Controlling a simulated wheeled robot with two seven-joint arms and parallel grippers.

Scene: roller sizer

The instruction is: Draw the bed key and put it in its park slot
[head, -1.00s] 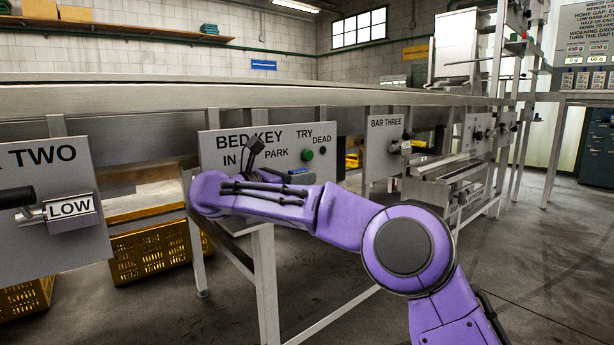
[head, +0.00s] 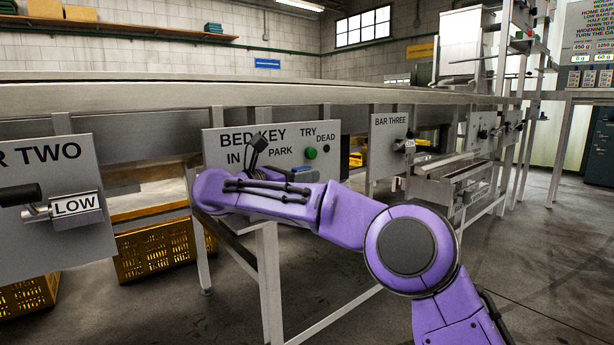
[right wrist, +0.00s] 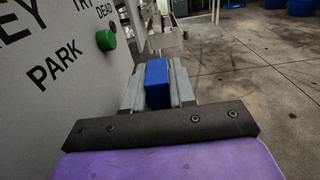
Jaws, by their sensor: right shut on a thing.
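The bed key panel (head: 270,145) is a grey plate lettered BED KEY, IN, PARK, TRY and DEAD. It also shows at the left of the right wrist view (right wrist: 45,110). In that view my right gripper (right wrist: 158,82) is shut on a blue block (right wrist: 157,88), which seems to be the key's handle. The gripper is beside the panel, to the right of the PARK lettering. In the head view my purple right forearm covers the panel's lower part and most of the gripper. The IN and PARK slots and the key's shaft are hidden. My left gripper is out of view.
A green button (head: 311,153) is on the panel. The BAR TWO panel (head: 40,230) with its LOW block is at left, the BAR THREE panel (head: 388,150) at right. Yellow crates (head: 155,255) stand below.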

